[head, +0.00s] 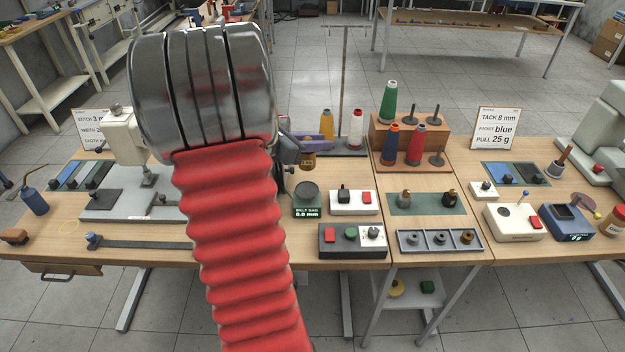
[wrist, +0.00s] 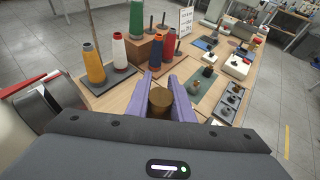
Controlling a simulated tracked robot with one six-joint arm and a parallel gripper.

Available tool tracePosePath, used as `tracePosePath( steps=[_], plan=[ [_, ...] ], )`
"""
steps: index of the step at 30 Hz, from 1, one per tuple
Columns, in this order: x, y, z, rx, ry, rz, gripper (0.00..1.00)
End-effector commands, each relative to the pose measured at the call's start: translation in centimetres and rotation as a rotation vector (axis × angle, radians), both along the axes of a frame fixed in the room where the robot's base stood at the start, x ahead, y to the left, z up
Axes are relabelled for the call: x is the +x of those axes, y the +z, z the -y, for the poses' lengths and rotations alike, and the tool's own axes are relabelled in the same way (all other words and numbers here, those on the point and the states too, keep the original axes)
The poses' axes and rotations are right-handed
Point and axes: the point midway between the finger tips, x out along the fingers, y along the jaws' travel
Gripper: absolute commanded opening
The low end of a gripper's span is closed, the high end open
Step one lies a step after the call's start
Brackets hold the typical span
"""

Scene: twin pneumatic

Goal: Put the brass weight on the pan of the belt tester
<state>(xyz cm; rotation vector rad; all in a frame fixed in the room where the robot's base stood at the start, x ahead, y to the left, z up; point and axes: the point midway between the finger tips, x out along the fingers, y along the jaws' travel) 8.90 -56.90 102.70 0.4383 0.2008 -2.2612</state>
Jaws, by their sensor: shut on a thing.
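My gripper (head: 310,146) has purple fingers, shut on the brass weight (head: 308,161). The weight hangs upright below the fingers, clear of the table. In the wrist view the round brass top of the weight (wrist: 160,101) sits between both purple fingers (wrist: 162,84). The belt tester's dark round pan (head: 306,191) is just below the weight in the head view, behind a small display (head: 307,213) reading "BELT SAG 0.0 mm". Nothing is seen on the pan. A gap shows between weight and pan; how far apart in depth, I cannot tell. The wrist view does not clearly show the pan.
A white switch box (head: 353,202) stands right of the pan, and a dark button box (head: 354,240) in front. Thread cones, including a white one (head: 356,128), stand behind. A green mat (head: 427,203) with two small weights lies further right. My red arm hides part of the left bench.

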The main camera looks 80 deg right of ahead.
Motion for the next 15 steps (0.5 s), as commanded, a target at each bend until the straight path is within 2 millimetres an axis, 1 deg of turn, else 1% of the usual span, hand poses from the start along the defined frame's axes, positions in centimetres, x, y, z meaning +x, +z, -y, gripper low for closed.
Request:
tracePosePath(
  steps=[9, 12, 15],
  plan=[
    [-0.1, -4.3, 0.0, -0.001, -0.001, -0.001, 0.0],
    [-0.1, -5.0, 0.1, -0.002, -0.001, -0.001, 0.0],
    [-0.1, -5.2, 0.1, -0.004, -0.001, 0.0, 0.0]
  ],
)
